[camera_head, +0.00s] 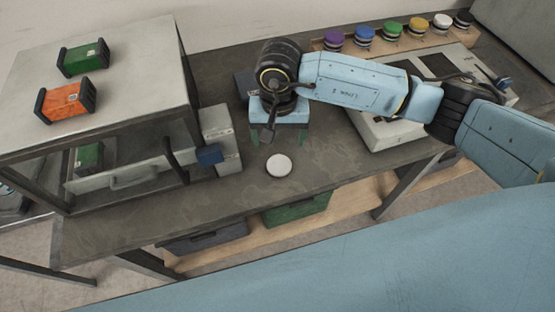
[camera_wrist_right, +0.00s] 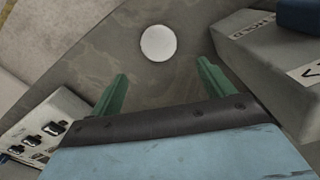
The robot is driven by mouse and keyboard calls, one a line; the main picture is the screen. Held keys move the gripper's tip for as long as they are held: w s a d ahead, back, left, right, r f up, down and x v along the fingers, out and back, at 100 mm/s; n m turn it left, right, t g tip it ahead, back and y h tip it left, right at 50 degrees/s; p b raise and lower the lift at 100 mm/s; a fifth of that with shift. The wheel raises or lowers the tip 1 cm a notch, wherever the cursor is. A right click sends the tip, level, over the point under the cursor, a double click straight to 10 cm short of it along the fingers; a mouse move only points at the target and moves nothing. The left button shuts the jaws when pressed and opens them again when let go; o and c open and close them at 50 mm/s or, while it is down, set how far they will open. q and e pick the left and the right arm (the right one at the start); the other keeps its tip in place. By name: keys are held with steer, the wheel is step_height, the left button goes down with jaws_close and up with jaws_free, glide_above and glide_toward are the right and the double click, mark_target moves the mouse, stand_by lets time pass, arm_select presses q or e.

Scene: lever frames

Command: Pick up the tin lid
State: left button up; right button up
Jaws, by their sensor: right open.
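The tin lid is a small white disc (camera_head: 279,166) lying flat on the dark worktop in the head view. It also shows in the right wrist view (camera_wrist_right: 158,43), beyond the fingertips and roughly between their lines. My right gripper (camera_head: 278,139) has green fingers pointing down, just behind the lid in the head view. In the right wrist view the fingers (camera_wrist_right: 163,68) stand wide apart with nothing between them. The gripper is apart from the lid. My left gripper is not in view.
A grey cabinet (camera_head: 110,60) with green and orange blocks on top stands at left, beside a box with a blue lever (camera_head: 209,155). A control panel (camera_head: 400,125) lies at right. Several coloured knobs line the back. Worktop around the lid is clear; its front edge is near.

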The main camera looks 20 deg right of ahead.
mark_target(279, 163)
step_height(279, 163, down, 3)
steer(key=shift+s+f, duration=0.1)
steer(key=shift+f, duration=0.5)
step_height(279, 163, down, 4)
steer(key=shift+f, duration=0.5)
steer(key=shift+c, duration=0.3)
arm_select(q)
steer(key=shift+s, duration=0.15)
arm_select(e)
steer(key=c, duration=1)
